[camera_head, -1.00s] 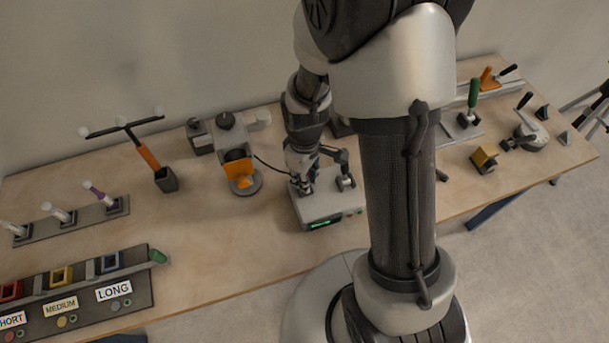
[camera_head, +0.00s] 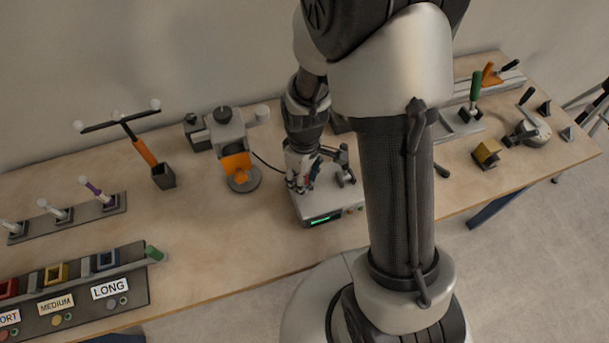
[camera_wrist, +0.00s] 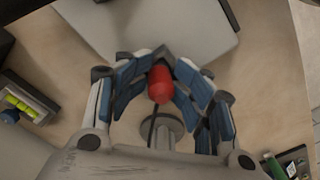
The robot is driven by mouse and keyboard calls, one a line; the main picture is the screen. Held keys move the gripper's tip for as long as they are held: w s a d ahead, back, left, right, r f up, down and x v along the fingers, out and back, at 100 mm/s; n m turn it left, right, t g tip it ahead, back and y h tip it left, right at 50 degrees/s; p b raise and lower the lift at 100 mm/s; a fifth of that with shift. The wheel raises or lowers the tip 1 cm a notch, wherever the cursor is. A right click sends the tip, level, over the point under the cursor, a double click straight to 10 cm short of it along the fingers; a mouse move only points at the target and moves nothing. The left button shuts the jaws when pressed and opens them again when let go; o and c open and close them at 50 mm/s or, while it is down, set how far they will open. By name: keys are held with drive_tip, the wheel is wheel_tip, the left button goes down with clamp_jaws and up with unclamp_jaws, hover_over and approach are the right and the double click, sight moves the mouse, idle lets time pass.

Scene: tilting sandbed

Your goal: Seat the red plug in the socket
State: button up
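The red plug (camera_wrist: 160,84) sits between the blue-padded fingers of my gripper (camera_wrist: 163,70) in the wrist view, and the pads close in on it from both sides. A dark cord runs down from it in the picture. In the head view my gripper (camera_head: 302,182) is over the left part of a pale grey box (camera_head: 322,210) with a lit green display. The plug is too small and covered to make out there. I cannot pick out the socket's opening in either view; my gripper and arm cover part of the box top.
A grey stand with an orange plate (camera_head: 236,163) stands left of the box. A dark holder (camera_head: 163,176) with an orange-handled rod is farther left. A labelled sorting rack (camera_head: 120,300) lies front left. Clamps and a yellow block (camera_head: 486,153) are right.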

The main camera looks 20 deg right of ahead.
drive_tip(key=shift+o, duration=0.3)
drive_tip(key=shift+s+f, duration=0.15)
drive_tip(key=shift+f, duration=0.25)
drive_tip(key=shift+r, duration=0.2)
drive_tip(key=shift+r, duration=0.35)
wheel_tip(320, 180, up, 12)
drive_tip(key=shift+f, duration=0.2)
